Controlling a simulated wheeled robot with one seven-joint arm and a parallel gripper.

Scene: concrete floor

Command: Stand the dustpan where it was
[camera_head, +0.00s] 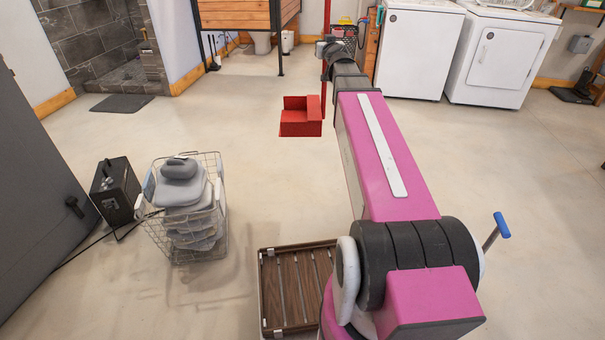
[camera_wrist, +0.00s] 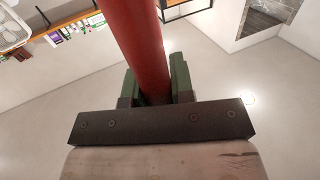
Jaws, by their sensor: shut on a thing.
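The dustpan (camera_head: 300,122) is red, with a boxy pan and a long upright handle, beyond the end of my outstretched arm in the head view. My gripper (camera_head: 326,66) is at the handle, above the pan. In the wrist view the red handle (camera_wrist: 145,48) runs between the green fingers of my gripper (camera_wrist: 153,88), which are shut on it. The pan looks roughly level and at or just above the floor; I cannot tell whether it touches. My arm hides part of the floor to the right of the pan.
A wire basket (camera_head: 217,224) of grey items and a black case (camera_head: 116,190) stand at left. A brown slatted case (camera_head: 268,290) lies near my base. White machines (camera_head: 416,50) stand back right; a wooden cabinet (camera_head: 236,15) stands behind. Floor around the pan is clear.

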